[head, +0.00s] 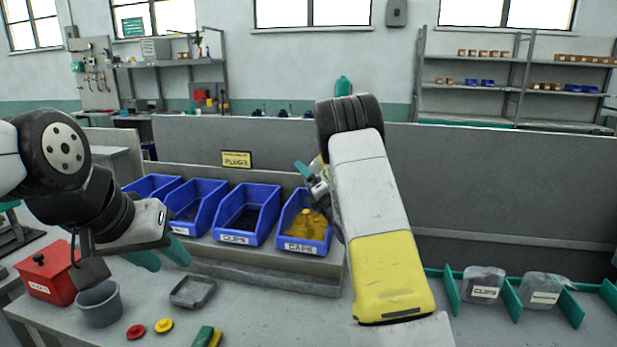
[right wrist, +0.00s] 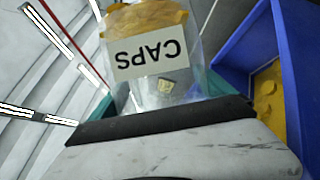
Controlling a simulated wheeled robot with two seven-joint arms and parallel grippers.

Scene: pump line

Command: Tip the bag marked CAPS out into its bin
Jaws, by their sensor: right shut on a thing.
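The CAPS bin (head: 303,247) is a blue open bin at the right end of the bin row. Yellow caps (head: 308,224) lie in it. My right gripper (head: 314,181) is beside and above this bin, mostly hidden behind my right arm. In the right wrist view its teal fingers (right wrist: 155,95) are shut on the clear CAPS bag (right wrist: 150,60), whose label reads upside down. Yellow shows in the bag's far end, and a small pale piece nearer the fingers. The blue bin (right wrist: 235,50) is beside the bag. My left gripper (head: 160,258) is open and empty above the bench.
Other blue bins, one marked CLIPS (head: 235,238), stand to the left. A red box (head: 48,277), grey cup (head: 99,305) and dark tray (head: 193,291) are at front left. Two clear bags, one marked CUPS (head: 484,285), sit between teal dividers at right. A grey panel stands behind.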

